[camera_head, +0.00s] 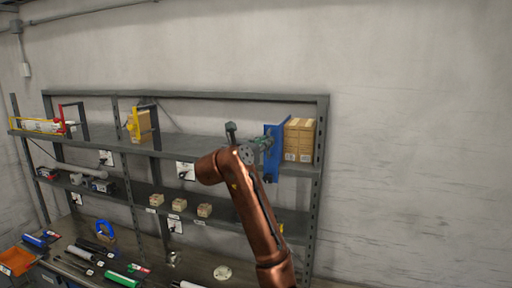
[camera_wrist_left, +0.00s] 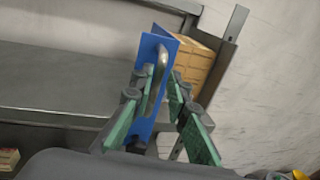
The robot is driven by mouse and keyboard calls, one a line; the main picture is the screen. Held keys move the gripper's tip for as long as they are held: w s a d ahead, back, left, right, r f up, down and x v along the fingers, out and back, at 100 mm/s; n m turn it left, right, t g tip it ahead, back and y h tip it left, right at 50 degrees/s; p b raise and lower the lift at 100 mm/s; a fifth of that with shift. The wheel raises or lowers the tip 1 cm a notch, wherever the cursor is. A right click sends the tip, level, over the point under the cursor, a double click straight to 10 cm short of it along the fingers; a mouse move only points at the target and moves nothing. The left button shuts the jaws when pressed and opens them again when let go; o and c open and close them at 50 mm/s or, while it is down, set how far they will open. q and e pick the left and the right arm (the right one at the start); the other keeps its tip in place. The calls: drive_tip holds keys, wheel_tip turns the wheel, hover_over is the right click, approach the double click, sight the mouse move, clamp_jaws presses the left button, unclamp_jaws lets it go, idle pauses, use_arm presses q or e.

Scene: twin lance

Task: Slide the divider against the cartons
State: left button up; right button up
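The blue divider (camera_head: 272,150) stands upright on the top shelf near its right end. It also shows in the wrist view (camera_wrist_left: 150,47), with a grey metal handle (camera_wrist_left: 157,80) facing me. The tan cartons (camera_head: 300,138) are stacked right of the divider, by the shelf's right post. They also show in the wrist view (camera_wrist_left: 195,62), partly hidden by the divider. Whether the two touch is unclear. My left gripper (camera_wrist_left: 155,88) has its green-padded fingers apart on either side of the handle, with space visible around it. My right gripper is not in view.
The grey shelf rack (camera_head: 215,143) has a bare top stretch left of the divider. A yellow divider with a carton (camera_head: 140,126) and a red divider (camera_head: 67,118) stand farther left. Small boxes (camera_head: 179,204) sit on the lower shelf. Tools lie on the bench (camera_head: 190,262) below.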

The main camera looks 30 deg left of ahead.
use_arm(q)
drive_tip(key=s, duration=0.9)
drive_tip(key=shift+s, duration=0.15)
